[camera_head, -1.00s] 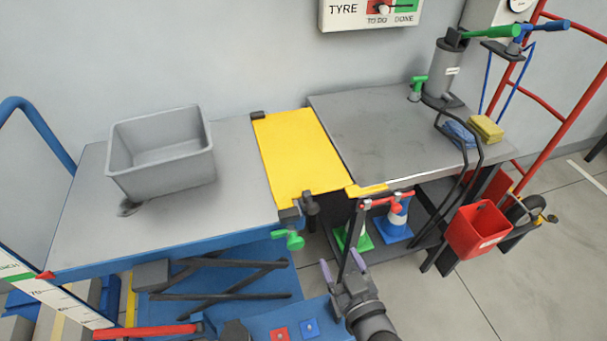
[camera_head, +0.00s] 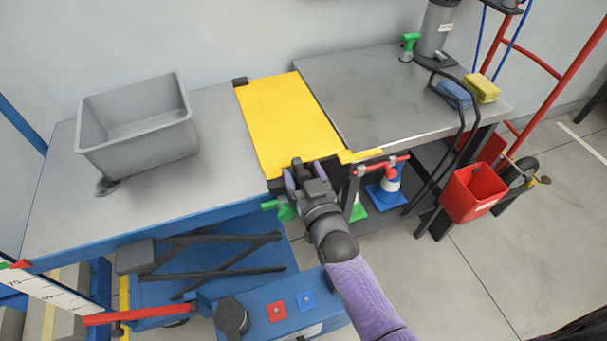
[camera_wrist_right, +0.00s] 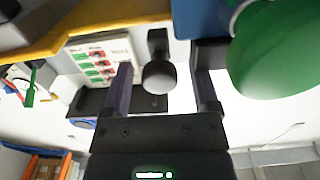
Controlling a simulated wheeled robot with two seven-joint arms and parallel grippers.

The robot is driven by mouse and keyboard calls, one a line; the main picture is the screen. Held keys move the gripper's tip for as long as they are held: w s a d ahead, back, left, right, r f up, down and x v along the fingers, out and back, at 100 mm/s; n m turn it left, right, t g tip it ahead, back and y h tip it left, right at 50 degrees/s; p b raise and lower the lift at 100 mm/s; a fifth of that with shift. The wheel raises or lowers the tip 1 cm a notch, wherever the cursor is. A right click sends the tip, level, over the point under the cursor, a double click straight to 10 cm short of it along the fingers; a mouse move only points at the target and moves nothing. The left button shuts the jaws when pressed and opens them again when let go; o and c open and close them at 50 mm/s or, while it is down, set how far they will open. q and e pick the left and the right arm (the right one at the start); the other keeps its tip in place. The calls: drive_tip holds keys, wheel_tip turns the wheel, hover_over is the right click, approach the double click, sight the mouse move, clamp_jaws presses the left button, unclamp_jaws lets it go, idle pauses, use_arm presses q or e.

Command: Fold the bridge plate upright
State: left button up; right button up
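The yellow bridge plate (camera_head: 290,120) lies flat, spanning the gap between the grey-topped lift table (camera_head: 225,125) and the dark grey bench (camera_head: 390,100). My right gripper (camera_head: 306,172) is at the plate's front edge, where it hides the plate's dark handle in the head view. In the right wrist view a dark round-ended knob (camera_wrist_right: 158,75) stands between the spread fingers of the right gripper (camera_wrist_right: 162,85), with gaps on both sides. The yellow plate edge (camera_wrist_right: 90,35) crosses the upper left there. My left gripper is not in view.
A grey bin (camera_head: 140,125) stands on the lift table. A green handle (camera_head: 282,208) is just left of my right gripper and looms large in the wrist view (camera_wrist_right: 280,50).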

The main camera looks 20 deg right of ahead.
clamp_jaws()
idle(0.5)
idle(0.8)
